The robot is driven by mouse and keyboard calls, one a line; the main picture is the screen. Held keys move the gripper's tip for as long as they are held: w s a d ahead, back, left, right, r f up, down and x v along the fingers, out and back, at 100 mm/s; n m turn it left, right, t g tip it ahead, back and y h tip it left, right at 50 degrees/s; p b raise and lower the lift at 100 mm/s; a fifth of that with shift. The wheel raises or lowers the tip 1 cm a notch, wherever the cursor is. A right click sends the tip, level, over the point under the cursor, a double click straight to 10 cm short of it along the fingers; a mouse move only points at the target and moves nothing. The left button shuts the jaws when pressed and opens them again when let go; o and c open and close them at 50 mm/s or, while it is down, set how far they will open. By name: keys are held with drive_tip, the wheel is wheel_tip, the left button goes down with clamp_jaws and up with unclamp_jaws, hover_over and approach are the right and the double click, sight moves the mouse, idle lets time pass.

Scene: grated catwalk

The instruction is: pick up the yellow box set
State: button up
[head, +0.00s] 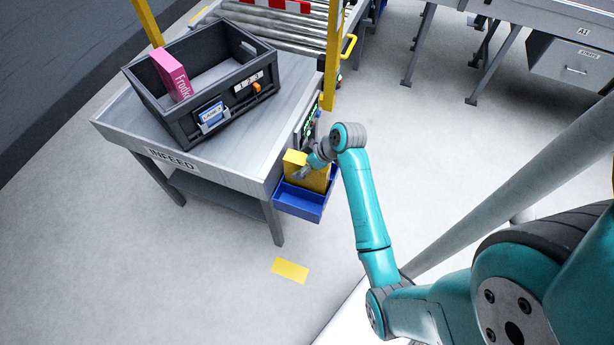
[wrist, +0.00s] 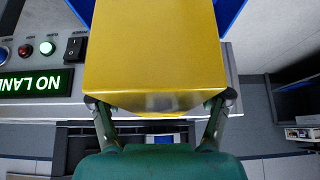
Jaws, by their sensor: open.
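The yellow box (head: 318,178) stands upright in a small blue bin (head: 300,205) on the right end of the infeed table. My gripper (head: 304,168) is at the upper part of the box and partly covers it. In the wrist view the yellow box (wrist: 155,50) fills the upper middle. My gripper (wrist: 160,103) is open there, with one fingertip at each side of the box's near edge. I cannot tell whether the fingertips touch it. The lower part of the box is hidden by the bin wall in the head view.
A dark grey crate (head: 190,127) with a pink box (head: 171,75) stands on the infeed table (head: 225,165). A control panel (wrist: 40,75) with a lit green display is close beside the box. A yellow post (head: 333,55) rises behind. Floor in front is clear.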

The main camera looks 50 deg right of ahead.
drive_tip(key=shift+c, duration=0.2)
clamp_jaws()
drive_tip(key=shift+r, duration=0.2)
